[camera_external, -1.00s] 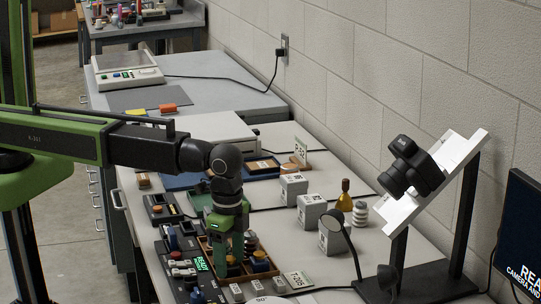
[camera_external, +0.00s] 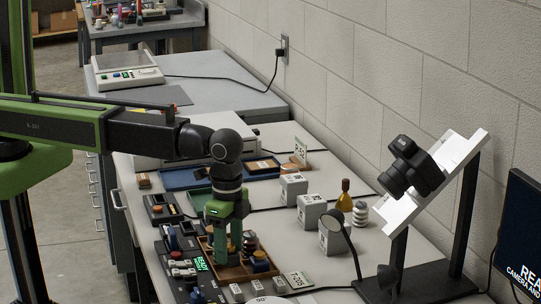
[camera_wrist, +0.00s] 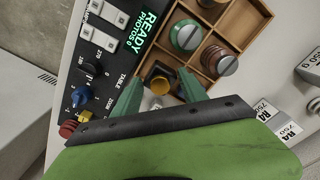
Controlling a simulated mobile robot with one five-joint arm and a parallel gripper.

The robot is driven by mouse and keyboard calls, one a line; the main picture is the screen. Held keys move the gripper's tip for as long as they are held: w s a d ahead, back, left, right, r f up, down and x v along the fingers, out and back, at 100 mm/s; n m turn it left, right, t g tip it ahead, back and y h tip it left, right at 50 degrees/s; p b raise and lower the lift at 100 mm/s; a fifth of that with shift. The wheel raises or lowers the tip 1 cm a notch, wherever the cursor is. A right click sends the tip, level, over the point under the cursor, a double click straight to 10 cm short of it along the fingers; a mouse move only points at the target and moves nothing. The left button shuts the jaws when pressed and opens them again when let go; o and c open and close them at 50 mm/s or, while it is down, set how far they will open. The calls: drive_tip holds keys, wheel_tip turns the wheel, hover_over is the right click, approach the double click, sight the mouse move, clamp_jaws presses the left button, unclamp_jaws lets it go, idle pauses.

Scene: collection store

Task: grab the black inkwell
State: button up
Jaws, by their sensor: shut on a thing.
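The black inkwell (camera_wrist: 160,76) shows in the wrist view as a dark, squarish body with a round yellow-gold top. It sits between the two green fingers of my gripper (camera_wrist: 160,90), which is shut on it. In the external view my gripper (camera_external: 228,245) points straight down over the left part of the wooden compartment tray (camera_wrist: 240,24). There the fingers largely hide the inkwell. I cannot tell how far its base is above the tray floor.
The tray also holds a green item (camera_wrist: 187,35) and a reddish-brown item (camera_wrist: 219,61), both grey-topped. A control panel (camera_wrist: 110,60) with knobs lies left of it.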

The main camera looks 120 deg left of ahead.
drive_tip(key=s+d+r+p, duration=0.5)
drive_tip(key=d+r+p, duration=0.1)
drive_tip(key=d, duration=0.4)
drive_tip(key=shift+d+r, duration=0.3)
drive_tip(key=shift+r, duration=0.55)
